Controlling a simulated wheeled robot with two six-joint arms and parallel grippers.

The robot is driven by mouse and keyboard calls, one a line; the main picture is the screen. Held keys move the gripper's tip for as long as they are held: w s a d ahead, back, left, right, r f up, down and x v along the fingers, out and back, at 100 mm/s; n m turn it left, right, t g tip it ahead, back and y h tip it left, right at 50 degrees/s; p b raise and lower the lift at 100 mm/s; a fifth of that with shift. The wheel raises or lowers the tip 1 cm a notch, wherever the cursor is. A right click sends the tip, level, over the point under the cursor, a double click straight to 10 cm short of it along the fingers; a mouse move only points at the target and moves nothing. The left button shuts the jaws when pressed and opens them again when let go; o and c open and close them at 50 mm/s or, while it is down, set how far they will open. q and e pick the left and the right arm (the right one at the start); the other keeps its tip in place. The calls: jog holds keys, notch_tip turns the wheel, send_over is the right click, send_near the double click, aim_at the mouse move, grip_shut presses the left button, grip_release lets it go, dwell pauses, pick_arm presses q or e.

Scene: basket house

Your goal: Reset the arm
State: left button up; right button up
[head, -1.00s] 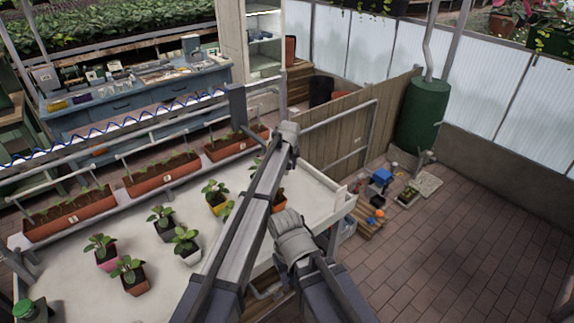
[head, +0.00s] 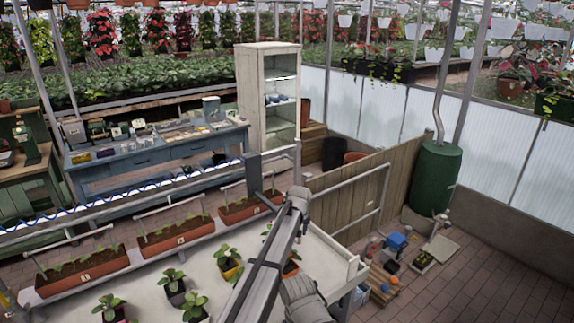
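Grey links of my arms rise from the bottom middle of the head view, over the right part of a white plant table (head: 335,252). One long link ends in a joint high in the picture, and a second joint shows lower down. I see no fingertips of either gripper, so what they hold does not show.
Several potted plants, one in a yellow pot (head: 229,267), stand on the table. Long orange planters (head: 83,273) line its far side. A blue workbench (head: 150,158), a white cabinet (head: 250,85) and a green tank (head: 434,178) stand beyond. Brick floor (head: 490,285) at right is clear.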

pick_arm(q)
jog(key=s+a+g, duration=0.1)
jog(key=s+a, duration=0.7)
jog(key=s, duration=0.4)
jog(key=s+a+f+g, duration=0.1)
jog(key=s+a, duration=0.7)
jog(key=s, duration=0.5)
jog(key=s+a+g, duration=0.1)
jog(key=s+a, duration=0.6)
jog(key=s, duration=0.5)
jog(key=s+d+f+m+b, duration=0.2)
jog(key=s+d+f+b, duration=0.1)
jog(key=d+f+b, duration=0.2)
jog(key=s+d+f+m+g+y+b, duration=0.1)
jog(key=s+d+f+b, duration=0.2)
jog(key=d+f+b, duration=0.2)
notch_tip(320, 180, down, 3)
jog(key=b, duration=0.2)
jog(key=shift+s+d+m+g+b, duration=0.15)
jog(key=shift+s+m+g+b, duration=0.15)
jog(key=shift+m+b, duration=0.1)
jog(key=shift+w+f, duration=0.1)
